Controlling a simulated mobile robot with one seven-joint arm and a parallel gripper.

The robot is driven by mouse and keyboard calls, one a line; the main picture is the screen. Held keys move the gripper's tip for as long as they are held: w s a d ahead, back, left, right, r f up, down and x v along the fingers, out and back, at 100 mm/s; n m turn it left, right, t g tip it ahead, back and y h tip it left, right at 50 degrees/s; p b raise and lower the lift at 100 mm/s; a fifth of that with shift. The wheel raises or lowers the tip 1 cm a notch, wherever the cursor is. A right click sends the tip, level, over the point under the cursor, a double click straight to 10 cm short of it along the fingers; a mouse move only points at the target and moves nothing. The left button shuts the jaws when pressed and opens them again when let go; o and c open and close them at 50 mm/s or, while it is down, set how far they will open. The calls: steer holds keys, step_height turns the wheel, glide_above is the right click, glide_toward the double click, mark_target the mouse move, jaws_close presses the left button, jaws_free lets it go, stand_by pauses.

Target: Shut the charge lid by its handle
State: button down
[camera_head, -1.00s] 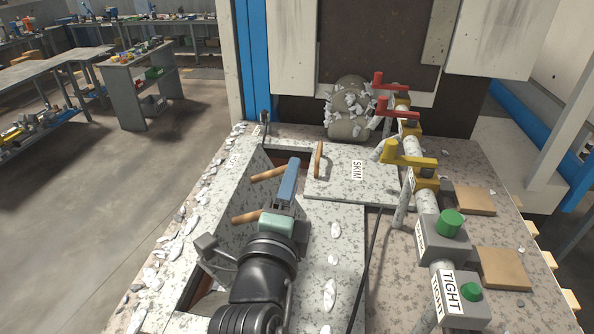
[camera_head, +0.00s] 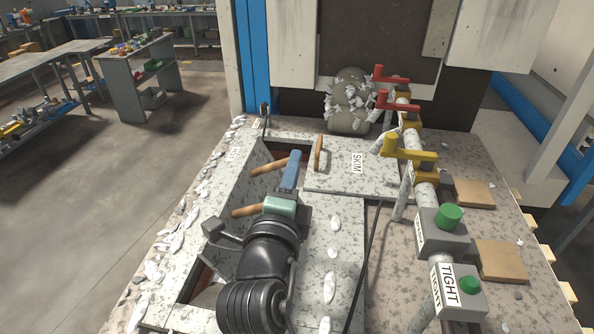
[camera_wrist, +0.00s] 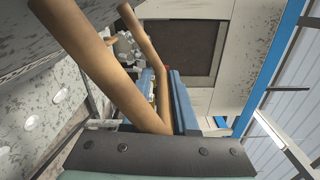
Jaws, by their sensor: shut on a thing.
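The charge lid (camera_head: 247,190) is a speckled grey slab standing steeply tilted over the left opening in the furnace top. Its wooden handle (camera_head: 266,165) sticks out to the right from the lid's face. My gripper (camera_head: 292,170), with blue fingers, is shut on the handle's grip bar; the fingers hide most of that bar in the head view. In the wrist view, the handle (camera_wrist: 105,75) passes close to the camera and runs to the blue fingers (camera_wrist: 184,100).
The skim lid (camera_head: 375,170) lies flat at right with its own wooden handle (camera_head: 318,152). Yellow (camera_head: 408,152) and red (camera_head: 392,98) valve levers and a green-button box (camera_head: 450,217) stand further right. Whitish crumbs (camera_head: 170,245) lie along the left edge.

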steer(key=shift+r, duration=0.35)
